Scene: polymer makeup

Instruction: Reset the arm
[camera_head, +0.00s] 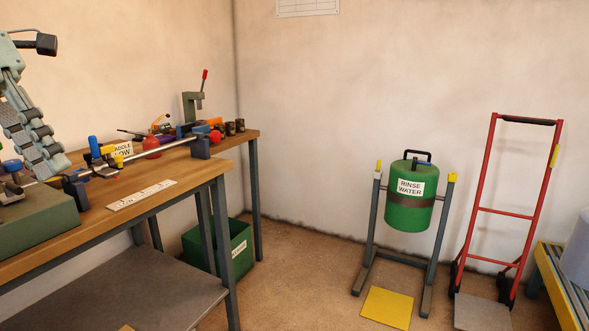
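My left gripper (36,140) reaches in from the left edge, above the near end of the wooden workbench (200,165). It is light grey with dark segments and points down and to the right. Its side view does not show whether it is open or shut, and I see nothing clearly held in it. My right gripper is not in view.
Below my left gripper is a green box-like base (38,220) on the bench. A metal bar (160,147), a white ruler-like strip (142,194) and a green press (192,105) are farther along. A rinse water drum (411,212) and red hand truck (505,212) stand right.

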